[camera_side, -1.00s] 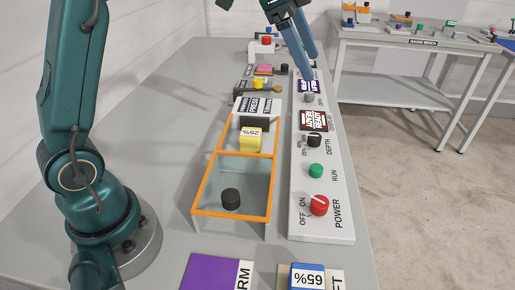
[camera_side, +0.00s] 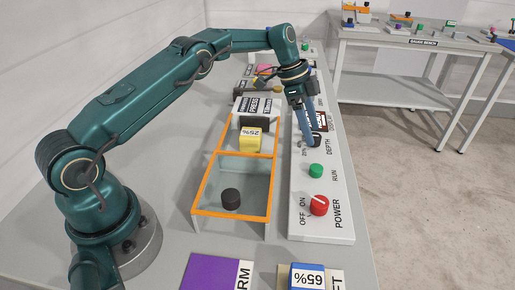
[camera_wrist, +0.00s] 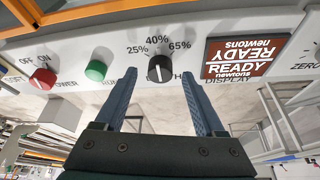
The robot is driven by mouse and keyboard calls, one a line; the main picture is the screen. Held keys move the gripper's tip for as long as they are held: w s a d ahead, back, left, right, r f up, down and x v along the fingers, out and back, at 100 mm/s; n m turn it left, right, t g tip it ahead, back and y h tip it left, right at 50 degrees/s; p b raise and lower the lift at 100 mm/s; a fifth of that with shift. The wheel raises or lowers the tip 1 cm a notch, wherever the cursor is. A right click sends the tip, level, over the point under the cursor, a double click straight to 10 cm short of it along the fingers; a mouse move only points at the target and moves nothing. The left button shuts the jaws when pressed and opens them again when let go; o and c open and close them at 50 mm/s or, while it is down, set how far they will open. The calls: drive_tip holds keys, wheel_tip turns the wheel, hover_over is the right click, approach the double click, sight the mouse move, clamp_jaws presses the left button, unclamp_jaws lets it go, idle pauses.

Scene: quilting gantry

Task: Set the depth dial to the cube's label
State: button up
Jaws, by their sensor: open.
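The black depth dial (camera_wrist: 160,69) sits on the light control panel, with 25%, 40% and 65% printed around it. Its white mark points roughly at 40%. My gripper (camera_wrist: 157,80) is open and empty, its blue fingers to either side of the dial in the wrist view. In the side view my gripper (camera_side: 309,136) hangs fingers down over the dial and partly hides it; contact cannot be told. A yellow cube (camera_side: 250,139) labelled 25% sits at the press on the orange-framed fixture. A blue cube (camera_side: 307,277) labelled 65% is at the front edge.
The panel (camera_side: 323,223) also carries a green RUN button (camera_side: 316,171) and a red POWER knob (camera_side: 319,205). A display (camera_wrist: 238,56) reads READY, newtons. A black knob (camera_side: 231,198) stands within the orange frame (camera_side: 272,185). A purple mat (camera_side: 210,271) lies at the front.

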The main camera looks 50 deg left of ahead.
drive_tip(key=shift+x, duration=0.9)
clamp_jaws()
drive_tip(key=shift+r, duration=0.1)
drive_tip(key=shift+s+n, duration=0.1)
drive_tip(key=shift+n, duration=0.4)
drive_tip(key=n+t+y, duration=0.1)
drive_tip(key=n, duration=0.2)
drive_tip(key=shift+d, duration=0.15)
drive_tip(key=shift+d+n+t+y, duration=0.1)
drive_tip(key=shift+n+t+y, duration=0.25)
drive_tip(key=shift+n, duration=0.85)
drive_tip(key=shift+n+t+y, duration=0.15)
drive_tip(key=shift+n+y, duration=0.3)
drive_tip(key=shift+n, duration=0.75)
unclamp_jaws()
